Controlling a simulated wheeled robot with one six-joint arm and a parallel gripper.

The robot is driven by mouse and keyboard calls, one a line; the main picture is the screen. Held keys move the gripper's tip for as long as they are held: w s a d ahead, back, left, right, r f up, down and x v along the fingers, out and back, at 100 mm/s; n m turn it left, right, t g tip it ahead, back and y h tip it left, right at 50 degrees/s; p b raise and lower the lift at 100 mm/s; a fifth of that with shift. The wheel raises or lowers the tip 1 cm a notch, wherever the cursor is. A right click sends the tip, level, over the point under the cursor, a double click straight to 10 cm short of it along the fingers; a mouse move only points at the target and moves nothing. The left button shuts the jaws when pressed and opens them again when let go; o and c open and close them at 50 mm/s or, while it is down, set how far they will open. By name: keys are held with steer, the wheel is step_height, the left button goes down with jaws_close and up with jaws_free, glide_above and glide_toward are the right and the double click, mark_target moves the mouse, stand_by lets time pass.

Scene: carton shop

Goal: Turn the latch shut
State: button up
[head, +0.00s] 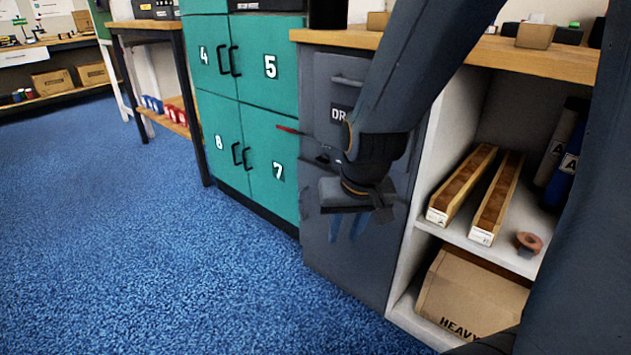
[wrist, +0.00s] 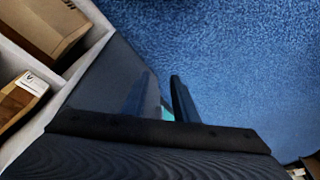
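A thin red bar (head: 288,129) sticks out at the left edge of the grey cabinet (head: 342,255), in front of the teal doors. It may be the latch lever; I cannot tell its exact mount. A small dark fitting (head: 325,158) shows below the drawer, partly hidden by my arm. My gripper (head: 345,232) points down in front of the grey cabinet, lower than the red bar and to its right. Its two fingers stand apart with nothing between them. In the wrist view the fingers (wrist: 164,90) show a gap, and no latch can be made out.
The grey drawer (head: 345,85) has a bar handle. Teal numbered lockers (head: 255,120) stand left. An open shelf (head: 475,240) at right holds two long boxes (head: 495,200), a carton (head: 470,300) and a brown spool (head: 528,242). Blue floor (head: 150,260) is clear in front.

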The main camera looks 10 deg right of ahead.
steer(key=w+a+f+m+t+b, duration=0.2)
steer(key=w+f+b, duration=0.15)
steer(key=w, duration=0.35)
steer(key=m+t+h+b, duration=0.4)
steer(key=m+h, duration=1.1)
steer(key=m, duration=1.1)
glide_toward(320, 161)
steer(key=d+t+p, duration=0.1)
steer(key=d, duration=0.1)
steer(key=x, duration=0.2)
steer(key=b+x, duration=0.1)
steer(key=x, duration=0.1)
steer(key=b+x, duration=0.1)
steer(key=x, duration=0.2)
steer(key=shift+w+a+f, duration=0.15)
steer(key=shift+w+f, duration=0.15)
steer(key=shift+w, duration=0.05)
